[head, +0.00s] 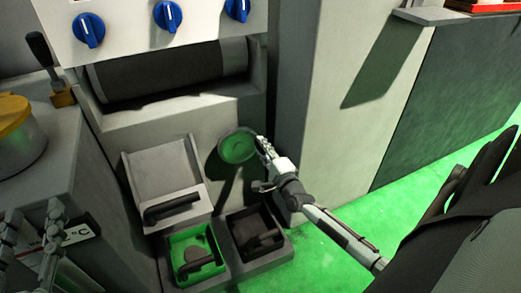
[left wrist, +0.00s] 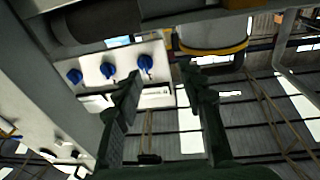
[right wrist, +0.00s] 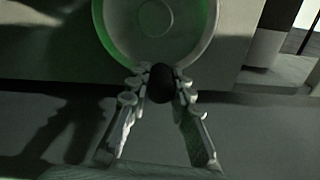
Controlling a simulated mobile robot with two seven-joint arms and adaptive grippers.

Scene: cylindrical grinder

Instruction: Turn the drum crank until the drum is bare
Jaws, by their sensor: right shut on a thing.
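The drum (head: 165,72) is a dark cylinder lying across its housing below the blue knobs; its surface looks dark grey to black along its length. The drum crank (head: 237,147) is a round disc, green-tinted, on the machine's right side. It also shows in the right wrist view (right wrist: 155,25), with a black handle knob (right wrist: 160,84) at its rim. My right gripper (head: 264,152) is shut on this knob, one finger on either side. My left gripper (head: 34,215) is open and empty at the lower left; its spread fingers show in the left wrist view (left wrist: 162,75).
Below the drum are a grey sloped tray (head: 160,170), a green bin (head: 183,243) and a dark bin (head: 235,225), each with a dark handle-shaped part. A lever (head: 40,52) and a yellow-topped round part (head: 15,115) stand left. Green floor (head: 325,240) is open at right.

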